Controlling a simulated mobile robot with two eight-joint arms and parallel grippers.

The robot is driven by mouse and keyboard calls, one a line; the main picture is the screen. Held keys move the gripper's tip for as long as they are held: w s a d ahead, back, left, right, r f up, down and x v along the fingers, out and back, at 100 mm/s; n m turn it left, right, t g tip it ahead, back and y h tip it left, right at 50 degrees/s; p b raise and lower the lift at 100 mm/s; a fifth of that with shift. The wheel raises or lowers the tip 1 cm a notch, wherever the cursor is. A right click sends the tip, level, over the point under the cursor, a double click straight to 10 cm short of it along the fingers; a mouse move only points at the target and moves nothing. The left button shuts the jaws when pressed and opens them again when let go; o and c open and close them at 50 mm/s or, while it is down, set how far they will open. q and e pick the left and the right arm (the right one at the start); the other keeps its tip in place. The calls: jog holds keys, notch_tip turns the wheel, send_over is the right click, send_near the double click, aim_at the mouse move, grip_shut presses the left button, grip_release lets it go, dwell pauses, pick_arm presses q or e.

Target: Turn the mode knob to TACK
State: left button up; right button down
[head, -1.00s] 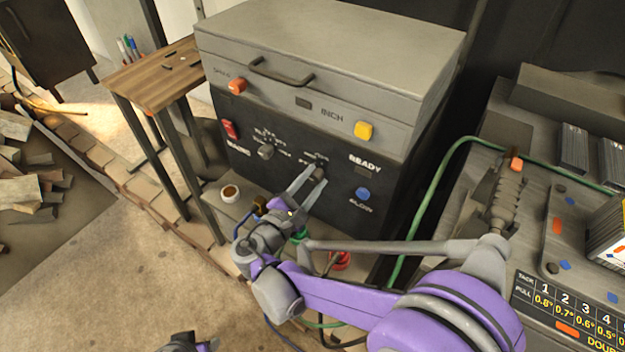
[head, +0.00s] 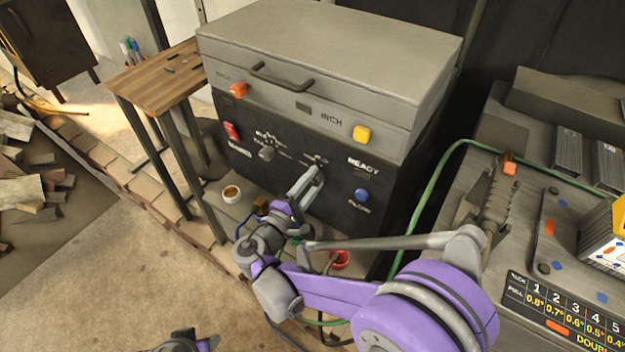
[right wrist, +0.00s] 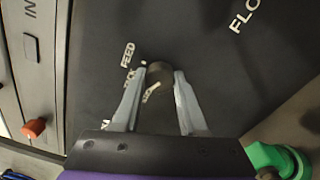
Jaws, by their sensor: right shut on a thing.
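The welder's dark front panel (head: 230,112) faces me. My right gripper (right wrist: 159,82) is shut on a dark round knob (right wrist: 159,71), one finger on each side of it. The word FEED is printed near this knob in the right wrist view; other lettering around it is partly covered by the fingers, and I cannot read TACK. In the head view my right gripper (head: 312,172) reaches the panel from below and hides most of the knob. A second, grey knob (head: 267,153) sits to its left, free. A piece of my left arm shows at the bottom edge; its jaws are unclear.
An orange button (head: 239,90), a yellow button (head: 361,133), a blue button (head: 362,195) and a red switch (head: 231,131) surround the knobs. A green hose (head: 428,205) runs at right. A wooden side table (head: 160,75) stands left.

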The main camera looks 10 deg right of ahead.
jog(key=shift+m+p, duration=0.45)
jog(key=shift+m, duration=1.45)
jog(key=shift+c, duration=2.2)
grip_release()
jog(key=p+v, duration=0.1)
jog(key=v, duration=0.9)
jog(key=shift+s+a, duration=0.25)
jog(key=shift+a, duration=0.1)
